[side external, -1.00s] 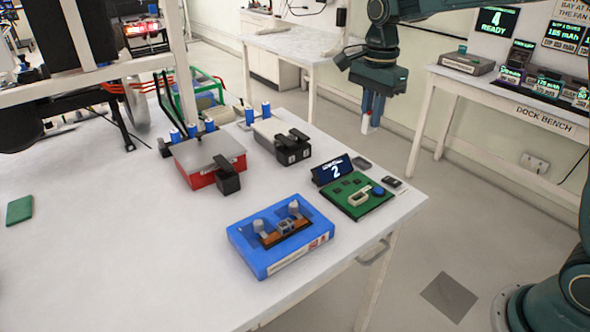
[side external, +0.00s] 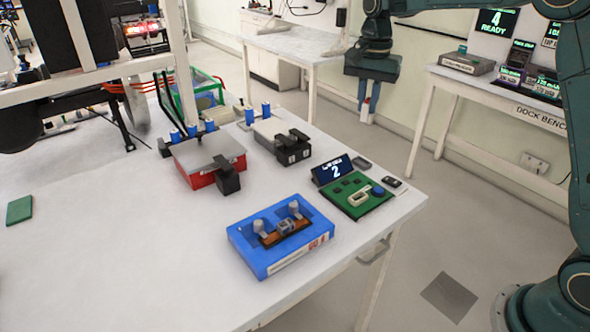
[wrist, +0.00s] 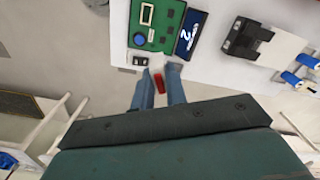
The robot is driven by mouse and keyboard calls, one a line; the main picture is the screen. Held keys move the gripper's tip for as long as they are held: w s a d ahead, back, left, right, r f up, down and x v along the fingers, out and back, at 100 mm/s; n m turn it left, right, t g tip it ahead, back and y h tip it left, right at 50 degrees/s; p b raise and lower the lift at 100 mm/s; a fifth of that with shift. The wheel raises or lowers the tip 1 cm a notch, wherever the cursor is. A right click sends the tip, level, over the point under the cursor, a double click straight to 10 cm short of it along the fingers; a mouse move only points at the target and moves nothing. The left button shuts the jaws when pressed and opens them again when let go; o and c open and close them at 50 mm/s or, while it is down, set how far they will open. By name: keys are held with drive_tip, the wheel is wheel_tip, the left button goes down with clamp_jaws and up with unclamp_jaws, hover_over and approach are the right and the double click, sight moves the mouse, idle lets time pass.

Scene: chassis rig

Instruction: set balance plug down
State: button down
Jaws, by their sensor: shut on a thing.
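My gripper (side external: 368,100) hangs over open floor beyond the far right table corner, fingers pointing down. In the wrist view my gripper (wrist: 157,76) shows two blue-grey fingers closed on a small red piece (wrist: 158,83), which I take to be the balance plug. In the side view it shows only as a small red and pale piece (side external: 366,107) at the fingertips. Its far end is hard to make out. It touches no surface.
A green board (side external: 352,204) with a blue button and a "2" display (side external: 333,170) sits near the table's right corner. A blue tray (side external: 262,267), a red box (side external: 200,179) and black-clamped block (side external: 291,150) stand nearby. The dock bench (side external: 515,100) is at right.

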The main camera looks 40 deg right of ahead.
drive_tip(key=w+d+n, duration=0.7)
drive_tip(key=d+n, duration=0.3)
drive_tip(key=n, duration=0.2)
drive_tip(key=shift+w+d+f+n, duration=0.15)
drive_tip(key=shift+d+f+n, duration=0.05)
drive_tip(key=shift+f+n, duration=0.25)
hover_over(362, 163)
drive_tip(key=f, duration=2)
drive_tip(key=shift+a, duration=0.2)
drive_tip(key=shift+f, duration=0.15)
drive_tip(key=c, duration=1.4)
unclamp_jaws()
